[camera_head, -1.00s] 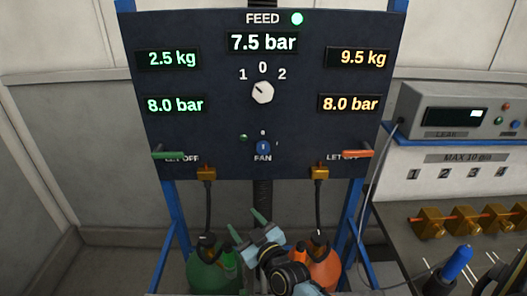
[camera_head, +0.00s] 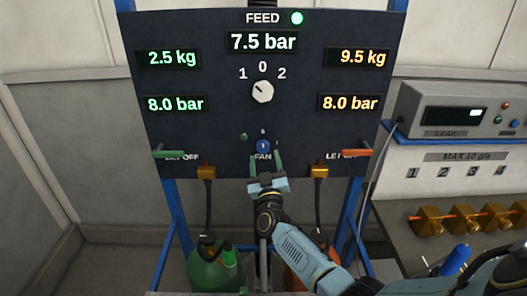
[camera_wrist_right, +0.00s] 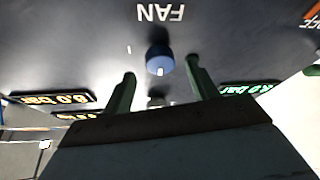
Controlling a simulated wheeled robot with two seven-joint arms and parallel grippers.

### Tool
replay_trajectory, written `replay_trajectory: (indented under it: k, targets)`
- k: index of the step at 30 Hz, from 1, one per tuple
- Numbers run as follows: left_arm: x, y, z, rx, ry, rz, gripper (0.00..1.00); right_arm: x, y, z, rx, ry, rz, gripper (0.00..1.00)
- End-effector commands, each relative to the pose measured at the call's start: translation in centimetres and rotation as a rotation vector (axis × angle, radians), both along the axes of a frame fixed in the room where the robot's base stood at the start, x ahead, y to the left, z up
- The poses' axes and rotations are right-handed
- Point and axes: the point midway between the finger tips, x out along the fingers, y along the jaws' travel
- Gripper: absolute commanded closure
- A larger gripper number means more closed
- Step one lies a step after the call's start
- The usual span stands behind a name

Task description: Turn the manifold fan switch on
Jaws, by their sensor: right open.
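The fan switch is a small blue knob (camera_head: 263,146) low in the middle of the dark panel, above the word FAN. It also shows in the right wrist view (camera_wrist_right: 160,61), where the picture is upside down. My right gripper (camera_head: 265,160) is open just below the knob, its two green fingers pointing up at the panel. In the right wrist view its fingertips (camera_wrist_right: 160,70) lie left and right of the blue knob, with gaps on both sides. Whether the fingers reach as deep as the knob is unclear. My left gripper is out of view.
The panel (camera_head: 215,135) carries a white selector knob (camera_head: 262,92), a green lever (camera_head: 168,154) and an orange lever (camera_head: 343,153). Brass fittings with hoses hang below. A green cylinder (camera_head: 213,272) stands below left; an orange one (camera_head: 297,258) is mostly behind my right arm.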

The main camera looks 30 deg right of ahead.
Motion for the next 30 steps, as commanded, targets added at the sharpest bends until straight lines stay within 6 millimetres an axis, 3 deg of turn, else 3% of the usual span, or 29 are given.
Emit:
replay_trajectory:
  k: [7,19,30]
  targets:
    - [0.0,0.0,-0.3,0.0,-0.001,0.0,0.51,2.8,-1.4,1.2,-0.002,0.001,0.0,0.41]
    - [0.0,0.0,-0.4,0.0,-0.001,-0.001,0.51,3.4,-1.6,1.5,0.0,0.001,0.001,0.41]
    - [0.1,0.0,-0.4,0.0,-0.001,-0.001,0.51,3.4,-1.6,1.5,0.0,0.001,0.001,0.86]
